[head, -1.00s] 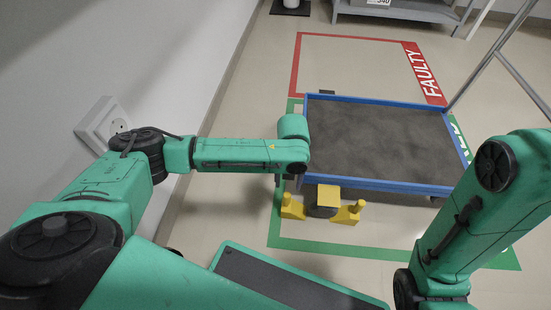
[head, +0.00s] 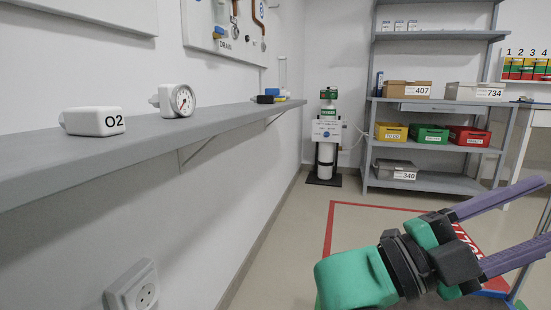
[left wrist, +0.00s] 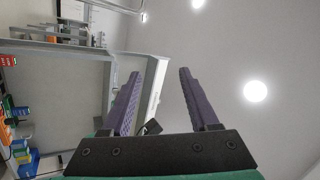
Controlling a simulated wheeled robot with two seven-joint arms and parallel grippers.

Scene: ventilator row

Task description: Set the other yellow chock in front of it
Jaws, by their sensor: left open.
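No yellow chock shows in either view now. A small part of the blue rim of the cart (head: 490,293) shows at the lower right of the head view, mostly hidden behind my left gripper (head: 543,213). This gripper is raised above the floor, its two purple fingers spread apart and pointing right, with nothing between them. In the left wrist view the same gripper (left wrist: 160,78) is open and empty, facing the ceiling and upper wall. My right gripper is not in view.
A grey wall shelf (head: 150,150) on the left holds an O2 box (head: 92,121) and a gauge (head: 178,101). A gas cylinder (head: 326,155) and a shelf rack (head: 425,183) with bins stand at the back. Red floor lines (head: 375,205) mark the area beyond my gripper.

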